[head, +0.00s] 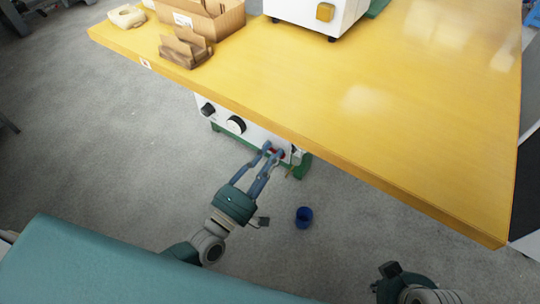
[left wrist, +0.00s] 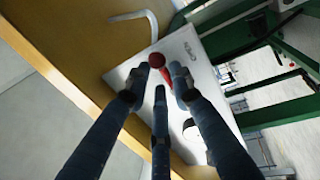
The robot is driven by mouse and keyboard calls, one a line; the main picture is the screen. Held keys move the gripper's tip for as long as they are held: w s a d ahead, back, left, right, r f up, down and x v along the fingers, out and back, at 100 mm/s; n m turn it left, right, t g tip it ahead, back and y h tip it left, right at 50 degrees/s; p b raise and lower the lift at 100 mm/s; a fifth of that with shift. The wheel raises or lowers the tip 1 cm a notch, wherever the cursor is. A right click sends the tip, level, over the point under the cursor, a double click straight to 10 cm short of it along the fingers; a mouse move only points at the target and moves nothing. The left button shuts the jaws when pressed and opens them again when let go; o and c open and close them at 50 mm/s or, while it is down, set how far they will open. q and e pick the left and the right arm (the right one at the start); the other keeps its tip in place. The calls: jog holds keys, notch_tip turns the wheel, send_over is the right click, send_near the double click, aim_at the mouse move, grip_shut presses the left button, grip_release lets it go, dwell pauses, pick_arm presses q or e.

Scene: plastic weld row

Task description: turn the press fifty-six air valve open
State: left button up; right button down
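The air valve's red handle (head: 282,155) shows at the right end of a white panel under the yellow table's edge. In the left wrist view the red handle (left wrist: 135,70) lies at the fingertips, partly hidden by them. My left gripper (head: 271,149) reaches up to it, and its blue fingers (left wrist: 160,80) stand apart around the handle. I cannot tell whether any finger touches it. Of my right arm, only a dark link shows at the bottom of the head view; its fingers are not seen.
The yellow table (head: 400,90) overhangs the panel (head: 222,119), which has dark knobs (head: 236,125). A bent pale pipe (left wrist: 135,16) is near the handle. A blue cup (head: 304,217) stands on the grey floor. Cardboard boxes (head: 186,47) and a white machine (head: 300,12) are on the table.

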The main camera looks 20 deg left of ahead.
pick_arm(q)
jog(key=shift+o, duration=1)
jog(key=shift+s+f, duration=0.1)
jog(key=shift+f, duration=0.25)
jog(key=v, duration=1.2)
jog(key=shift+r, duration=0.15)
